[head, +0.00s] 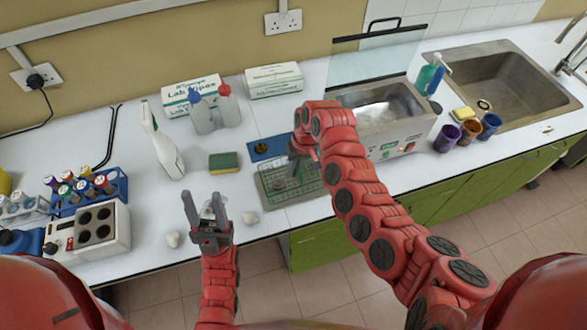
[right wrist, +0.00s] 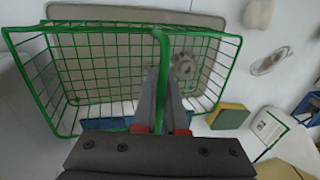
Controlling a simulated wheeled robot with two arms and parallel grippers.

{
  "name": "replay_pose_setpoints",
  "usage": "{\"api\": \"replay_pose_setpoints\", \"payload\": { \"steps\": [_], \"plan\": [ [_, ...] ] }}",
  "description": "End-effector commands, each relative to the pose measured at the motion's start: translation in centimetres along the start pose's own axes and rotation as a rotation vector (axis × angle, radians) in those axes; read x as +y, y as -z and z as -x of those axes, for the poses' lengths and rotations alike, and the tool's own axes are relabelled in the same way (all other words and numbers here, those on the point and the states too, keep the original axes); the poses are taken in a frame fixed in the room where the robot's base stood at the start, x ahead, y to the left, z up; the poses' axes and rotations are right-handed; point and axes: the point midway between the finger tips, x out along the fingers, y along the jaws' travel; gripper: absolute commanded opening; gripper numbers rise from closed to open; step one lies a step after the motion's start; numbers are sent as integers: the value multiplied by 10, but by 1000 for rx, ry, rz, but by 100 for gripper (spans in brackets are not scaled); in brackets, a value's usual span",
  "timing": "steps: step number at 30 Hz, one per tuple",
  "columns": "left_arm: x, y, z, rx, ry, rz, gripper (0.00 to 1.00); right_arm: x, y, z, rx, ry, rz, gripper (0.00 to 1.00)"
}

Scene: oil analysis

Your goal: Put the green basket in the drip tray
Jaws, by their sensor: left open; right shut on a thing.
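The green basket (right wrist: 55,85) is a wire basket with a green rim and handle. My right gripper (right wrist: 163,80) is shut on its handle in the right wrist view. In the head view the basket (head: 284,182) shows over the grey drip tray (head: 296,198), below my right gripper (head: 293,168). The tray also shows behind the wires in the right wrist view (right wrist: 140,14). I cannot tell whether the basket touches the tray floor. My left gripper (head: 205,200) is open near the counter's front edge, left of the tray.
A blue mat (head: 262,151) lies behind the tray. The steel bath (head: 385,150) is to the right.

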Motion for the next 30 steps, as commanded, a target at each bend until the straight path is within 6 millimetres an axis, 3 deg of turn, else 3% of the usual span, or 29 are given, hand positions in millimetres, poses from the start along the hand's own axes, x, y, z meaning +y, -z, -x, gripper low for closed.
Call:
{"api": "replay_pose_setpoints", "payload": {
  "steps": [8, 9, 14, 24, 30],
  "plan": [
    [0, 1, -4, 0, 0, 0, 50, 1, -1, -8, -2, 0, 0, 0],
    [0, 1, -4, 0, 0, 0, 50, 2, -1, -8, -2, 0, 0, 13],
    [0, 1, -4, 0, 0, 0, 50, 2, -1, -8, -1, -1, 0, 39],
    [0, 0, -3, 0, 0, 0, 50, 2, 0, -6, 0, -1, 1, 39],
    [0, -1, 6, 0, 0, 0, 50, 2, 1, 12, 4, -1, -1, 39]
  ]
}}
